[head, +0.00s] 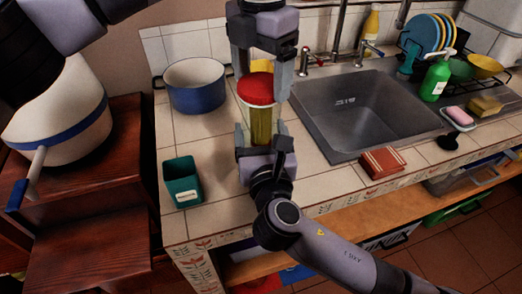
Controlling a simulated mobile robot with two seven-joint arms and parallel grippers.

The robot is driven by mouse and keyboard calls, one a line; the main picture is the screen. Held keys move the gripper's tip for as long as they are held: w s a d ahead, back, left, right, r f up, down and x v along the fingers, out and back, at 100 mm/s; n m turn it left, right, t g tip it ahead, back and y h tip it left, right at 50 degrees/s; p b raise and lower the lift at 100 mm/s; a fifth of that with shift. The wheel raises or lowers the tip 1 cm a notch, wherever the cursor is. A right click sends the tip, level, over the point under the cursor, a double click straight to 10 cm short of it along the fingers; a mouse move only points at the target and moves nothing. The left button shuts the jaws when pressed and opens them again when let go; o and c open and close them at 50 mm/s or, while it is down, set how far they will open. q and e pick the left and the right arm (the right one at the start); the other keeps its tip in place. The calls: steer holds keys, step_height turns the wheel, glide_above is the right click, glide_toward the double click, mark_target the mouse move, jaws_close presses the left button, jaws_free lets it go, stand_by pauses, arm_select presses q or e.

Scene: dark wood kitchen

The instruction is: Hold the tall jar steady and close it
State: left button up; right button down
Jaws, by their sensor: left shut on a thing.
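The tall jar (262,125) stands upright on the tiled counter, with yellow-green contents behind clear walls. Its red lid (255,89) is at the jar's mouth; I cannot tell whether it is fully seated. My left gripper (265,85) comes down from above, shut on the red lid, one finger along its right side. My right gripper (261,138) reaches in low from the front, with its fingers against both sides of the jar's lower body. The grippers hide parts of the lid and the jar's base.
A blue pot (194,92) stands behind left and a green container (182,184) front left. The sink (365,112) lies to the right. A red-brown block (382,162) is near the front edge. A green bottle (436,80) stands right of the sink.

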arm_select(q)
steer(key=m, duration=1.3)
steer(key=o, duration=1.1)
steer(key=shift+c, duration=0.2)
step_height(320, 180, up, 12)
arm_select(e)
jaws_free()
steer(key=shift+s, duration=0.15)
